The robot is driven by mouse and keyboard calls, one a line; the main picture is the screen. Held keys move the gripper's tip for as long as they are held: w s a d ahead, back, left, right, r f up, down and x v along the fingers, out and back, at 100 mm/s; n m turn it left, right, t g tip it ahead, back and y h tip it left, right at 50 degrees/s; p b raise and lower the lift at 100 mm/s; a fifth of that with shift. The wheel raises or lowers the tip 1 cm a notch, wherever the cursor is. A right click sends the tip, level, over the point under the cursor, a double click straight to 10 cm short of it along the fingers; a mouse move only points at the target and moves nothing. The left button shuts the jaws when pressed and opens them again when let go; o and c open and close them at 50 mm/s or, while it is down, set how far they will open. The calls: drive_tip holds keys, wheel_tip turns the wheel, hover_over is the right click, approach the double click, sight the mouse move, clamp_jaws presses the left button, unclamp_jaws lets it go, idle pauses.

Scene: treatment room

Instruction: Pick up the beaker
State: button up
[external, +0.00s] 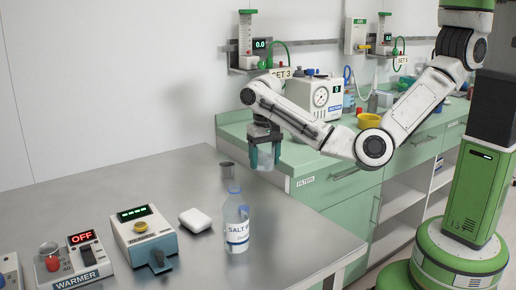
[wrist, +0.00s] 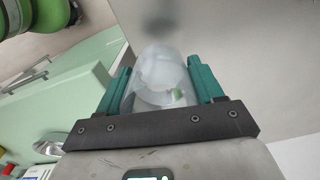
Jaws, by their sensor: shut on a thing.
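The beaker (external: 265,157) is clear and see-through. My gripper (external: 265,155) is shut on it from above, a teal finger on each side. In the external view the beaker hangs upright or nearly so, and appears to be above the metal table near its far right edge; the exact height is hard to tell. In the wrist view the beaker (wrist: 161,75) sits between the two teal fingers of my gripper (wrist: 161,88).
A green counter (external: 310,170) with a gauge machine (external: 313,97) stands behind.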

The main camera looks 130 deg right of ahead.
drive_tip(key=s+a+r+p, duration=0.3)
drive_tip(key=s+a+r, duration=0.1)
drive_tip(key=s, duration=0.4)
drive_tip(key=shift+s+a+r, duration=0.25)
drive_tip(key=shift+s+r, duration=0.05)
drive_tip(key=shift+r, duration=0.25)
